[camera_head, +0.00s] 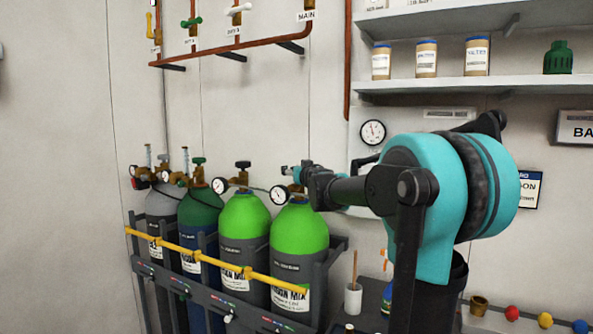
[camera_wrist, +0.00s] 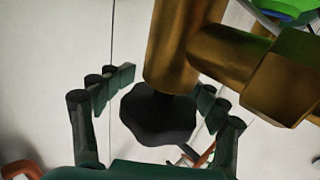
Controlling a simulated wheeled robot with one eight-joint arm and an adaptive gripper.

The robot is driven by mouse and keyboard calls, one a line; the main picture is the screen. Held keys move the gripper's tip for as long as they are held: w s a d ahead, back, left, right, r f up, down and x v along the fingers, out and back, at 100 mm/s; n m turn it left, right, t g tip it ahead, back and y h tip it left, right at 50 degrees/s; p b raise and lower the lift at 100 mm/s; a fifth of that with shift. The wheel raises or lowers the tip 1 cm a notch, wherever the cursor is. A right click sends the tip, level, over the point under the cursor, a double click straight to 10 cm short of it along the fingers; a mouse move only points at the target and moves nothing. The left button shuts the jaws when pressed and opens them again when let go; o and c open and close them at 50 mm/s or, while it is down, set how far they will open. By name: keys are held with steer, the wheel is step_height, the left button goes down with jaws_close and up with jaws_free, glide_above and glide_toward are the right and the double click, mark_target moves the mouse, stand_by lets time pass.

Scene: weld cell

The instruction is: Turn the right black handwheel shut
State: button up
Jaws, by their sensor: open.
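The black handwheel (camera_wrist: 158,117) shows in the wrist view as a dark lobed disc at the end of a brass valve body (camera_wrist: 175,50). My gripper (camera_wrist: 165,88) is open, with one finger on each side of the handwheel. A gap shows on the left side; the right finger is close to the wheel, and I cannot tell if it touches. In the head view my gripper (camera_head: 297,173) is at the valve on top of the rightmost bright green cylinder (camera_head: 300,236), and it mostly hides that handwheel. The other green cylinder (camera_head: 245,222) carries its own black handwheel (camera_head: 243,165).
A pressure gauge (camera_head: 279,195) sits beside my gripper. A grey cylinder (camera_head: 161,203) and a dark green one (camera_head: 200,208) stand further left. A yellow bar (camera_head: 212,262) crosses the rack's front. Copper pipes (camera_head: 235,53) run above; shelves (camera_head: 450,86) are at the upper right.

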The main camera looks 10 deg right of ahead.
steer(key=shift+s, duration=0.15)
steer(key=s+d, duration=0.1)
steer(key=s, duration=1)
steer(key=shift+s+d, duration=0.3)
steer(key=shift+d, duration=0.05)
